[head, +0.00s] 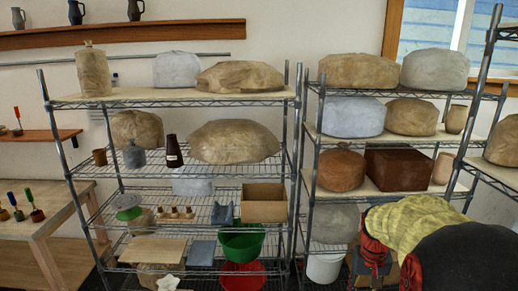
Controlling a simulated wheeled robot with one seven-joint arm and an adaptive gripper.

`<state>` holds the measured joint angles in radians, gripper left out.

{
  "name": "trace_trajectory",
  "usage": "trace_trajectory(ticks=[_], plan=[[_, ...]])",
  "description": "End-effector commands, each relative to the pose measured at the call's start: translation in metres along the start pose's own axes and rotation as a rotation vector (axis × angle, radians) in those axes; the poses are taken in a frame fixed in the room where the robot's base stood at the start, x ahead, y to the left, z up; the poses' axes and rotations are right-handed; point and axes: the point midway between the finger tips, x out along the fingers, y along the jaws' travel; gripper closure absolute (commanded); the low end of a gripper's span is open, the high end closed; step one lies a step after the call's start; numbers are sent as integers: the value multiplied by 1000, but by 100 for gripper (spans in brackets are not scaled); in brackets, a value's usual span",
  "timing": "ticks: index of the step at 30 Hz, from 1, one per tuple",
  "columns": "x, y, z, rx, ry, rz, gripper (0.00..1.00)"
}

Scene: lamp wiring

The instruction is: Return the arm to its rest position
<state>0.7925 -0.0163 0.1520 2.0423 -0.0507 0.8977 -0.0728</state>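No lamp or wiring is recognisable in this view.
A wire rack (175,98) with wrapped lumps, bottles, a cardboard box (264,203), a green tub (241,242) and a red tub (243,276) stands ahead. A second rack (309,200) stands beside it. A wooden table (50,222) is left. Yellow-green cloth (410,222) and a black, red-edged item (465,258) fill the lower right.

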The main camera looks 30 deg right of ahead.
Motion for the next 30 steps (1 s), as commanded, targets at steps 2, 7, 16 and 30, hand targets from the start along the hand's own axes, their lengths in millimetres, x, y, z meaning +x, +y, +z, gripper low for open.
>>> trace_trajectory(ticks=[2,7,16,30], plan=[[-13,-37,25,-46,34,-11,64],[-33,-98,81,-152,105,-42,64],[-53,-173,182,-412,265,-126,64],[-85,-222,236,-659,429,-234,64]])
